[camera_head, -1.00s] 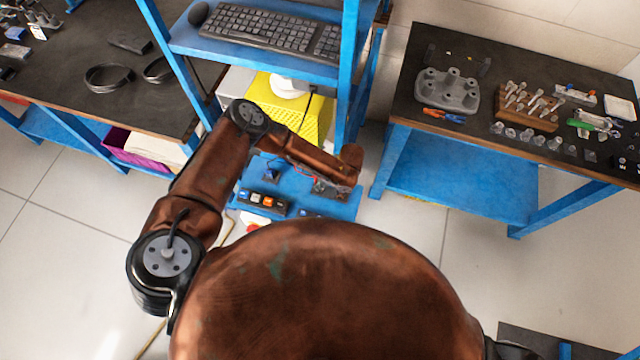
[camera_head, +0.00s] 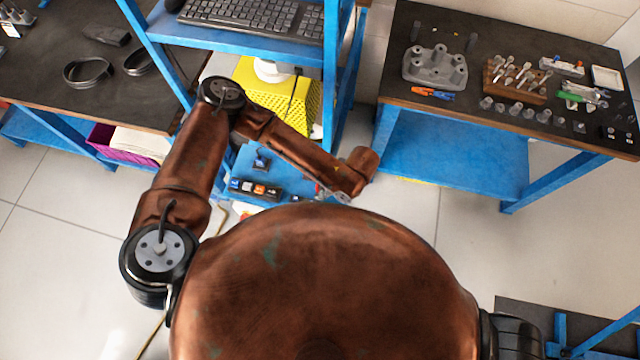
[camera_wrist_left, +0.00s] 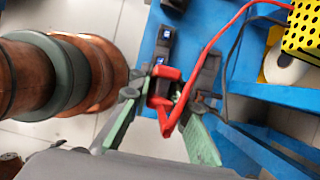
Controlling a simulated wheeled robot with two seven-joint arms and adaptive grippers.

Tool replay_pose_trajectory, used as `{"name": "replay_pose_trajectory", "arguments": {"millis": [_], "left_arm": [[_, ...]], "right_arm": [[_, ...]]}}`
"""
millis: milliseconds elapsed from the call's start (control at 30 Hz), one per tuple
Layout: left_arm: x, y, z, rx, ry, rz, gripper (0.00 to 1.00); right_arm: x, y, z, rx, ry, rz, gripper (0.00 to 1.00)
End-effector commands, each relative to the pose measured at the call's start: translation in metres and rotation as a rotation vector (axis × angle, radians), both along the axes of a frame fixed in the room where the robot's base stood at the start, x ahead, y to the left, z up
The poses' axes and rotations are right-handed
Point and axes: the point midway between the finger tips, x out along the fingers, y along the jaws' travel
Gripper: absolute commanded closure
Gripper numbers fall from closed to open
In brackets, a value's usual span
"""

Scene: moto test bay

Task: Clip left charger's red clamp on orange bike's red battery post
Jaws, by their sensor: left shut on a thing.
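My left gripper (camera_wrist_left: 170,96) shows in the left wrist view, its two green fingers closed around a red clamp (camera_wrist_left: 164,88). A red cable (camera_wrist_left: 208,55) runs from the clamp toward the upper right. In the head view my left arm reaches over the blue shelf unit's lower shelf, and the gripper there is mostly hidden behind my own body. The orange bike and its red battery post are in neither view. I cannot clearly make out the left charger. My right gripper is not in view.
Small dark devices (camera_head: 254,188) sit on the blue lower shelf (camera_head: 295,180) beside a yellow perforated crate (camera_head: 307,112). A workbench (camera_head: 394,80) with a grey engine part (camera_head: 435,67) stands right. A dark cable (camera_wrist_left: 232,60) hangs near the clamp. Tiled floor is clear between shelf and workbench.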

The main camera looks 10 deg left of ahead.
Motion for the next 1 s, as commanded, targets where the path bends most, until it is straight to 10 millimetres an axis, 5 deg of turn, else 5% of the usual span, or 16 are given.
{"name": "replay_pose_trajectory", "arguments": {"millis": [467,800,1000], "left_arm": [[0.001,0.006,-0.007,-0.001,0.000,0.096,1.00],[0.006,0.088,-0.046,0.004,0.004,1.108,1.00],[0.008,0.124,-0.049,0.002,0.002,1.498,1.00]], "right_arm": [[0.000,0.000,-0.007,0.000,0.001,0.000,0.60],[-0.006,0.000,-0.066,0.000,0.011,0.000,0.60],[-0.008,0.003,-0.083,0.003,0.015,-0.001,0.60]]}}
